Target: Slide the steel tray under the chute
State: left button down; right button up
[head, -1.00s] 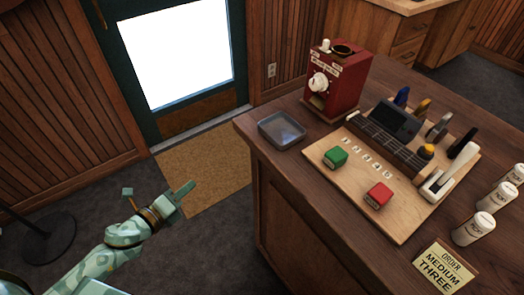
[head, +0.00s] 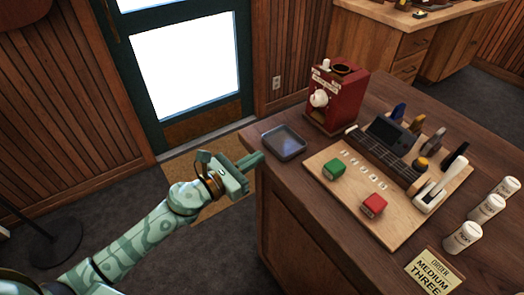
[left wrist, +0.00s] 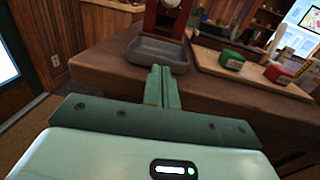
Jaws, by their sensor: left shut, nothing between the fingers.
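The steel tray (head: 284,143) is a shallow grey rectangular dish near the left corner of the wooden counter. It also shows in the left wrist view (left wrist: 172,55), just beyond my fingertips. The red dispenser (head: 338,97) with a white knob stands behind the tray to its right; its chute opening is low on the front and hard to make out. The tray is in front of it, apart from it in the head view. My left gripper (head: 258,158) is shut and empty, its fingers pointing at the tray from the counter's left edge. My right gripper is not in view.
White bottles (head: 487,207) and an order sign (head: 435,271) stand at the right. Bare counter lies between tray and board.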

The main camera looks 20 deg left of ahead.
aim_at(272, 149)
pick_arm(q)
jog(key=shift+x, duration=1.45)
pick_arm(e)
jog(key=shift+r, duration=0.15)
pick_arm(q)
jog(key=shift+w, duration=0.1)
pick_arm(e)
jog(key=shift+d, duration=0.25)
pick_arm(q)
jog(key=x, duration=0.4)
